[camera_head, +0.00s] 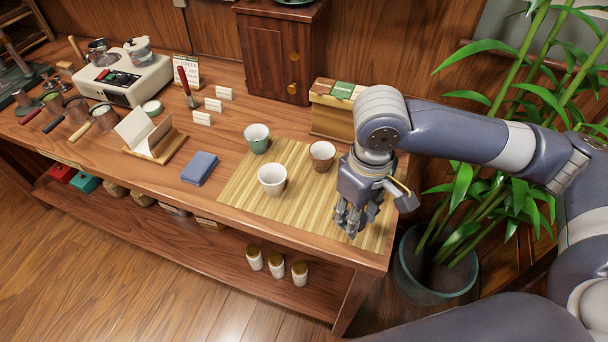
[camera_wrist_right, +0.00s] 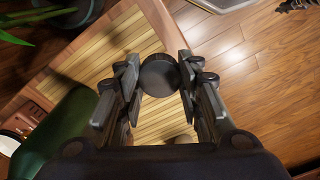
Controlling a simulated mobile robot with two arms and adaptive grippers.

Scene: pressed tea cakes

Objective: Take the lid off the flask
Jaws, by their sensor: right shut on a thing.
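My right gripper (camera_head: 355,222) is over the right end of the bamboo mat (camera_head: 235,186), pointing down. In the right wrist view my right gripper (camera_wrist_right: 158,85) is shut on a dark, round, lid-like piece (camera_wrist_right: 158,75) held between its fingertips. Its height above the mat is unclear. A dark green rounded body (camera_wrist_right: 70,132) stands to the left of the fingers in that view. It may be the flask; I cannot tell. No flask is plain in the head view, where my right arm and hand cover that part of the table. My left gripper is not in view.
A white cup (camera_head: 272,179), a green cup (camera_head: 257,138) and a brown cup (camera_head: 322,156) stand on or near the mat. A blue cloth (camera_head: 199,167) lies left of it. A wooden box (camera_head: 333,117) is behind. A potted plant (camera_head: 437,262) stands beyond the table's right edge.

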